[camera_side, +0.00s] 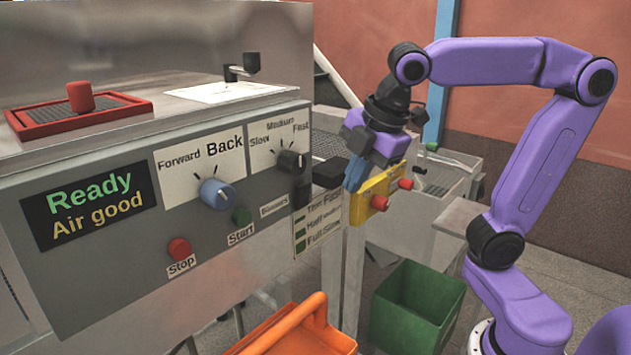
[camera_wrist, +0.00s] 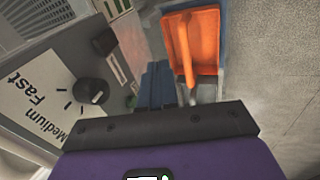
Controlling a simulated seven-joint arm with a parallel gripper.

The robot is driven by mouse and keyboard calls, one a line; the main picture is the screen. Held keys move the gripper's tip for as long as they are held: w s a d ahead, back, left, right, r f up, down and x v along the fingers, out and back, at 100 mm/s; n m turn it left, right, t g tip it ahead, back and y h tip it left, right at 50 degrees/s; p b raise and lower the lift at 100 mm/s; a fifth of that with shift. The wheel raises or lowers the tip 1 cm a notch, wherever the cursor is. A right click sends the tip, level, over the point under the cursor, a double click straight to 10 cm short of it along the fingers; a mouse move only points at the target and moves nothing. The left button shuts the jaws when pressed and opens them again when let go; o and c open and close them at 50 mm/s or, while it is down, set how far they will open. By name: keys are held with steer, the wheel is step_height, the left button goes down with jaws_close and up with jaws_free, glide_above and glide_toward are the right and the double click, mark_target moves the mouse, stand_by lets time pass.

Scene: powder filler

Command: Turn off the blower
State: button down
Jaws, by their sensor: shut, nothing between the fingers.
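In the wrist view the fingers (camera_wrist: 157,72) are together, right of the speed knob (camera_wrist: 92,91).
An orange tray (camera_side: 290,335) and green bin (camera_side: 418,305) stand below.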

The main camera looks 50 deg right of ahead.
mark_target(302, 196)
steer(key=shift+n+t, duration=0.4)
steer(key=r, duration=0.1)
steer(key=w+d+r, duration=0.2)
steer(key=shift+w+r, duration=0.1)
steer(key=shift+r, duration=0.25)
steer(key=w+f, duration=0.8)
steer(key=shift+f, duration=0.25)
steer(key=shift+w, duration=0.1)
